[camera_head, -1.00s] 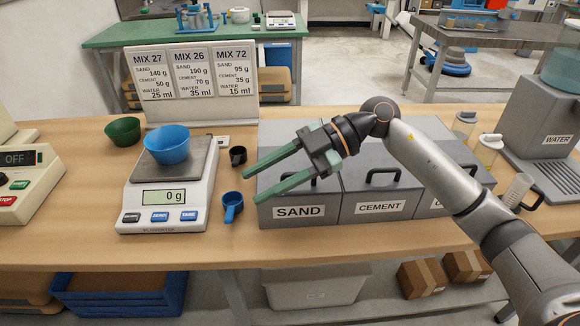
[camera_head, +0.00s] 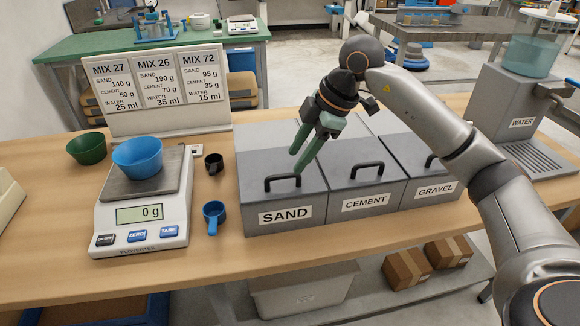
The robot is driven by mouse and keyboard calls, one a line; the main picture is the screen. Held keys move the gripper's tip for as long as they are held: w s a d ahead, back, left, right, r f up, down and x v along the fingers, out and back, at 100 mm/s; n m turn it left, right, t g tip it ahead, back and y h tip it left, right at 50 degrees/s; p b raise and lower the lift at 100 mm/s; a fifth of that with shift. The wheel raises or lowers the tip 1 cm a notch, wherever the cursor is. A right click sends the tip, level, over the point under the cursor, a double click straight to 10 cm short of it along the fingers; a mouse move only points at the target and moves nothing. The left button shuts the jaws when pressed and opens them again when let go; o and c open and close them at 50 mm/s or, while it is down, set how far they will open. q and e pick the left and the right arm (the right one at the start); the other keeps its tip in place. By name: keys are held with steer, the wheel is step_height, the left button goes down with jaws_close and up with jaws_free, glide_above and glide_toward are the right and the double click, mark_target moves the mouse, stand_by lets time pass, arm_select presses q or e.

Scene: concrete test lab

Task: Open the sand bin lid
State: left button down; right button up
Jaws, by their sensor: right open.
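The sand bin (camera_head: 285,217) is a grey box with a white SAND label, left of the cement and gravel bins. Its lid (camera_head: 260,165) is shut and carries a black handle (camera_head: 283,178). My right gripper (camera_head: 297,161) has green fingers that point down over the sand lid. The fingertips are just above and behind the handle, to its right, with nothing visibly held. The fingers overlap in this view, and I cannot tell whether they touch the lid. My left gripper is not in view.
The cement bin (camera_head: 366,204) and gravel bin (camera_head: 435,190) stand to the right, lids shut. A scale (camera_head: 138,215) bearing a blue bowl (camera_head: 137,157) stands left. A blue scoop (camera_head: 213,215) and a black cup (camera_head: 213,163) lie between scale and sand bin.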

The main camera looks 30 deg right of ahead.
mark_target(291, 176)
steer(key=shift+x, duration=2.3)
jaws_close()
steer(key=shift+r, duration=0.1)
